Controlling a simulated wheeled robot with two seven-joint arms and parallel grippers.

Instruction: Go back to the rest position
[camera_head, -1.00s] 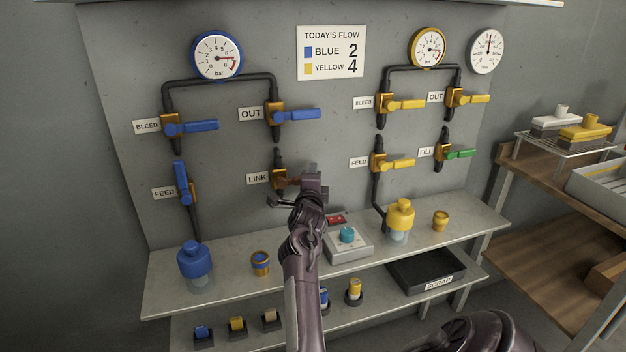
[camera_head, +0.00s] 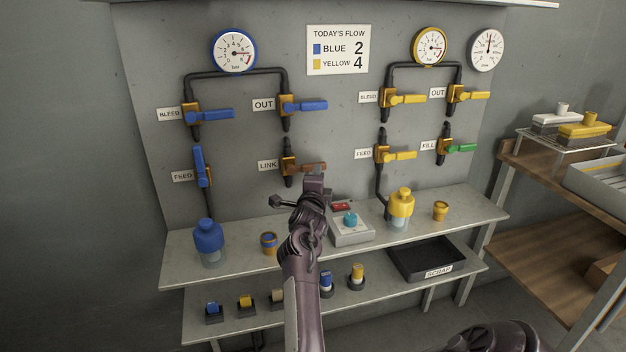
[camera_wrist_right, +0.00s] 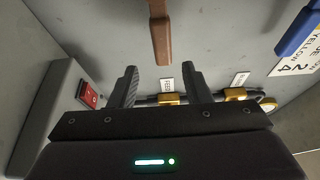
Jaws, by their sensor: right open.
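My right gripper (camera_head: 316,184) is in front of the panel, just below the brown lever (camera_head: 313,168) of the LINK valve (camera_head: 289,165). In the right wrist view its two fingers (camera_wrist_right: 161,84) are spread with nothing between them. The brown lever (camera_wrist_right: 160,35) shows there beyond the fingertips, apart from them. In the head view the lever points right, roughly level. My left gripper is not in view.
A shelf (camera_head: 460,216) below the panel carries a blue bottle (camera_head: 208,238), a yellow bottle (camera_head: 400,204), and a switch box (camera_head: 352,232) close beside my right arm. A black scrap tray (camera_head: 425,262) sits lower. A wooden rack (camera_head: 545,185) stands at right.

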